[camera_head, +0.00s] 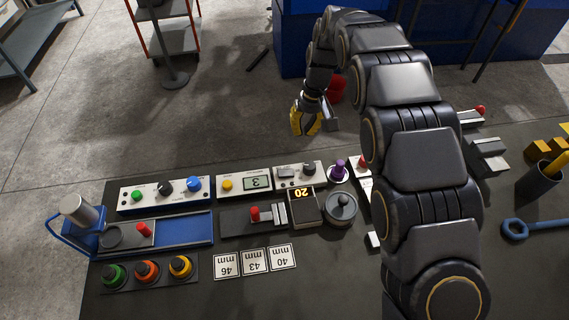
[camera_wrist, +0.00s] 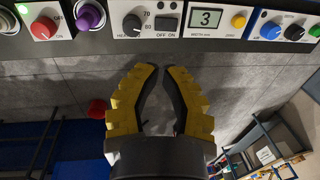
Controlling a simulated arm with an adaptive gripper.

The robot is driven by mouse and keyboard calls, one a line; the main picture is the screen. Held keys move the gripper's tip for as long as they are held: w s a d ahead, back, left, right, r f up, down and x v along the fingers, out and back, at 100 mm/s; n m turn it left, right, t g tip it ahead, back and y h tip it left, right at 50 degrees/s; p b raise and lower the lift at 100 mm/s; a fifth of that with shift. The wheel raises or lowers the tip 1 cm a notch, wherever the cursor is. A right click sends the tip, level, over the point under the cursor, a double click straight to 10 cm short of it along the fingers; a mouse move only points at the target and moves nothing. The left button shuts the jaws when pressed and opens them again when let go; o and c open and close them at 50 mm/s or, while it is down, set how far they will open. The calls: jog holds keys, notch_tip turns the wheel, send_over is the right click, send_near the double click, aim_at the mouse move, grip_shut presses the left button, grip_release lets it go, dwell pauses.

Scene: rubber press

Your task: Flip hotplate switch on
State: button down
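The heater panel (camera_head: 300,182) is a white-topped box in the back row of the bench. I cannot tell which side of the switch is pressed. My gripper (camera_wrist: 161,69) has two yellow ridged fingers, parted with an empty gap between them. In the wrist view the fingertips are below the panel's edge, roughly in line with the switch, and apart from it. In the head view my gripper (camera_head: 306,122) hangs past the bench's far edge.
A display box (camera_head: 244,184) reading 3 and a panel with a blue knob (camera_head: 194,184) stand left of the heater panel. A purple-topped knob (camera_head: 338,171) stands close on its right. Number cards (camera_head: 254,260) lie in front. Floor is open beyond the bench.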

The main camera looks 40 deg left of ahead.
aim_at(282, 172)
jog(key=a, duration=0.1)
jog(key=f, duration=0.1)
jog(key=a, duration=0.1)
jog(key=shift+s+a+f+n, duration=0.25)
jog(key=shift+a+f+n, duration=0.05)
jog(key=shift+a, duration=0.05)
jog(key=f, duration=0.4)
jog(key=s+a+f, duration=0.1)
jog(key=f, duration=0.9)
jog(key=shift+s+a, duration=0.2)
jog(key=shift+s, duration=0.1)
jog(key=shift+r, duration=0.1)
